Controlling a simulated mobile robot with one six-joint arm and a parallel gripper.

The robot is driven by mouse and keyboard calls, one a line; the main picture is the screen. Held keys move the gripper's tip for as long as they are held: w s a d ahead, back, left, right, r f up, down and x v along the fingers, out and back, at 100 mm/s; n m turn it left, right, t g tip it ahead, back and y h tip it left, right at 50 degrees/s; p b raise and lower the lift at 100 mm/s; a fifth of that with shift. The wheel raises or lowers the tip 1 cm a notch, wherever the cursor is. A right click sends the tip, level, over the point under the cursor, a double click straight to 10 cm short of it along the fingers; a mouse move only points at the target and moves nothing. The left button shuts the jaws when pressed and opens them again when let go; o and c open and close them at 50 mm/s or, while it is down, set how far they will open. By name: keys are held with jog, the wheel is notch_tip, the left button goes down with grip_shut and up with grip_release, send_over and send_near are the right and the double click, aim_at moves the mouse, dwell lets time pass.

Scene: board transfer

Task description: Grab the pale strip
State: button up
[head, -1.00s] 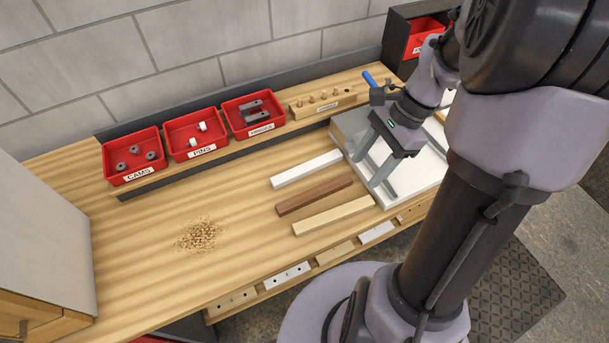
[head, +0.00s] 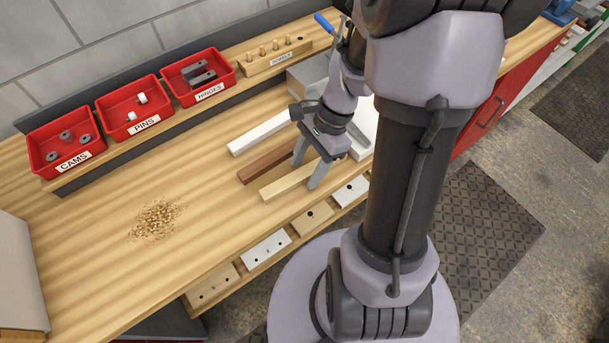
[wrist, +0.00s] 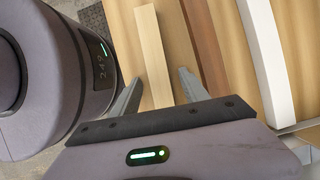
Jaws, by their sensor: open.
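The pale wood strip (head: 279,188) lies flat on the bench near its front edge, the nearest of three parallel strips in the head view. In the wrist view the pale strip (wrist: 153,50) runs between the two fingers, with space on both sides. My gripper (head: 306,174) is open and empty over the strip's right part, one finger on each side of it in the picture. I cannot tell how far the fingertips are above the bench. The gripper also shows in the wrist view (wrist: 158,85). The strip's right end is partly hidden by the fingers.
A brown strip (head: 265,165) lies just behind the pale one, and a white strip (head: 258,135) behind that. A pile of shavings (head: 156,220) lies to the left. Red bins (head: 133,106) and a dowel block (head: 276,57) stand along the back. The left bench is mostly clear.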

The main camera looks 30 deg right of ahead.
jog(key=shift+r, duration=0.15)
grip_shut()
